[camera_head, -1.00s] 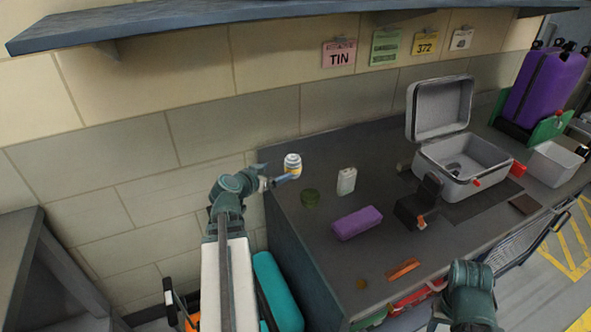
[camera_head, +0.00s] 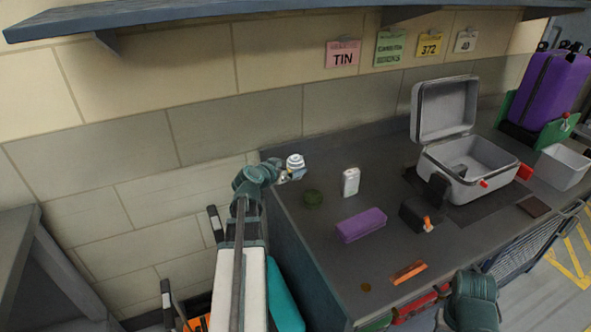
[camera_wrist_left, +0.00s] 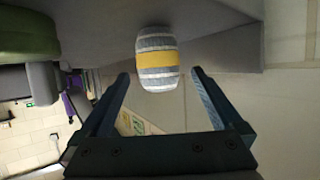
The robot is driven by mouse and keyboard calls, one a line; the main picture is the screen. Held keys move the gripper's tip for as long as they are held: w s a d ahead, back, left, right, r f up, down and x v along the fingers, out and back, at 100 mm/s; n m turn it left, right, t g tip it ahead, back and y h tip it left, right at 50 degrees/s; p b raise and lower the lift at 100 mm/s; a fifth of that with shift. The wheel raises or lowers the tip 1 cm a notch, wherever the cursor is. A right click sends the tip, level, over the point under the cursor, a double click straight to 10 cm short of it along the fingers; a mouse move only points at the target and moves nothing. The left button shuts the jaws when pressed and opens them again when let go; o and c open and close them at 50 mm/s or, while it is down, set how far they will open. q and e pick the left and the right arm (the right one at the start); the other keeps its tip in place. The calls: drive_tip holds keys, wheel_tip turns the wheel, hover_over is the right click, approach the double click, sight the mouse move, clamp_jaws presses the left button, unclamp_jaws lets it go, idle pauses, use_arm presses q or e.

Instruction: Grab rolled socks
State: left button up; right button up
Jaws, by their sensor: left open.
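The rolled socks (camera_head: 295,162) are a small grey-and-white striped roll with a yellow band, on the back left corner of the dark counter. In the left wrist view the socks (camera_wrist_left: 157,58) are just beyond the fingertips, centred between them. My left gripper (camera_head: 288,175) is at the socks in the head view, its fingers partly hard to make out there. In the left wrist view my left gripper (camera_wrist_left: 160,73) is open, with nothing between its fingers. My right arm shows at the bottom right of the head view; its fingers are out of frame.
An open grey case (camera_head: 470,165) stands further right, with a white bin (camera_head: 561,167) beyond. A shelf (camera_head: 250,15) hangs above.

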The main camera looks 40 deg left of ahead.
use_arm(q)
drive_tip(key=b+x, duration=0.1)
drive_tip(key=x, duration=0.4)
drive_tip(key=shift+w+r+b, duration=0.1)
drive_tip(key=shift+w+b, duration=0.1)
drive_tip(key=shift+b, duration=0.15)
drive_tip(key=shift+c, duration=0.2)
drive_tip(key=c, duration=1.4)
drive_tip(key=shift+o, duration=0.2)
drive_tip(key=shift+r, duration=0.1)
wheel_tip(320, 180, up, 10)
drive_tip(key=p, duration=1)
drive_tip(key=shift+r, duration=0.1)
